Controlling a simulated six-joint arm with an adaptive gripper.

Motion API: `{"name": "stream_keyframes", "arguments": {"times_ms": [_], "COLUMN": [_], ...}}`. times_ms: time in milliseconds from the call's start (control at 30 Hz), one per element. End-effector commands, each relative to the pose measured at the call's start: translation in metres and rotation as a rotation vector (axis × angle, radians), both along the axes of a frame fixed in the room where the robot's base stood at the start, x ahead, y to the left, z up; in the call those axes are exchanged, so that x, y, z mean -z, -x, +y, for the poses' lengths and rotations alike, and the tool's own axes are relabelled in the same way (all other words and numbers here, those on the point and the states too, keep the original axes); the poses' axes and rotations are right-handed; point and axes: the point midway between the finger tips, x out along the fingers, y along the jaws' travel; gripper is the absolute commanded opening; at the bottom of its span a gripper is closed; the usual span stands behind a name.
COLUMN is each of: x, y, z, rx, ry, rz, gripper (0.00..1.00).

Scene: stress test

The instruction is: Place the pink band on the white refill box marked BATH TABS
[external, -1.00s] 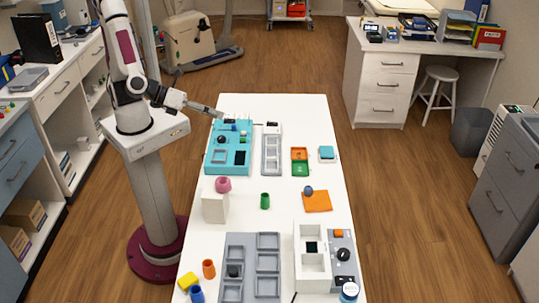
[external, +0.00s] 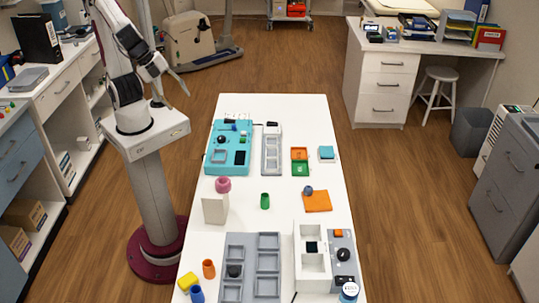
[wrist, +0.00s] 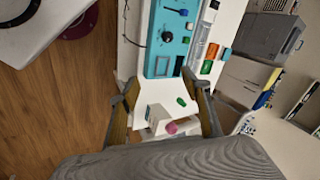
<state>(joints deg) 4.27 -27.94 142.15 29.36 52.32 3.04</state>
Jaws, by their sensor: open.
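The pink band (external: 223,184) is a thick ring at the upper edge of a white box (external: 214,209) on the left side of the white table. I cannot tell for sure whether it rests on the box top or stands just behind it. No marking on the box is readable. In the wrist view the pink band (wrist: 171,128) shows against the white box (wrist: 157,112), low between my fingers. My gripper (external: 183,86) is open and empty, raised to the left of the table's far end, well away from both. Its spread fingers also show in the wrist view (wrist: 160,83).
A teal panel (external: 217,167) lies at the table's far left. A green cup (external: 265,201) stands right of the box, and an orange mat (external: 318,204) with a blue ball lies further right. Grey trays (external: 238,284) and a white bin (external: 299,262) fill the near end.

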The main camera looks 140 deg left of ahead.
Motion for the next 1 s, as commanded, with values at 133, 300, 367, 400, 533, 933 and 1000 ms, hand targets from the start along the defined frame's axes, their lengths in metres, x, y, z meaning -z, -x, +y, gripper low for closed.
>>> {"name": "stream_keyframes", "arguments": {"times_ms": [133, 300, 367, 400, 533, 933, 1000], "x": [-0.006, -0.015, -0.018, -0.02, -0.026, -0.029, -0.029], "y": [0.012, 0.022, 0.025, 0.026, 0.028, 0.029, 0.029], "z": [-0.024, -0.053, -0.062, -0.067, -0.079, -0.085, -0.085], "rx": [-0.096, -0.189, -0.214, -0.228, -0.258, -0.272, -0.272], "ry": [0.157, 0.334, 0.386, 0.418, 0.491, 0.523, 0.523], "rz": [-0.08, -0.162, -0.186, -0.2, -0.23, -0.242, -0.242], "gripper": [0.48, 0.48, 0.48, 0.48, 0.48, 0.48, 0.48]}}
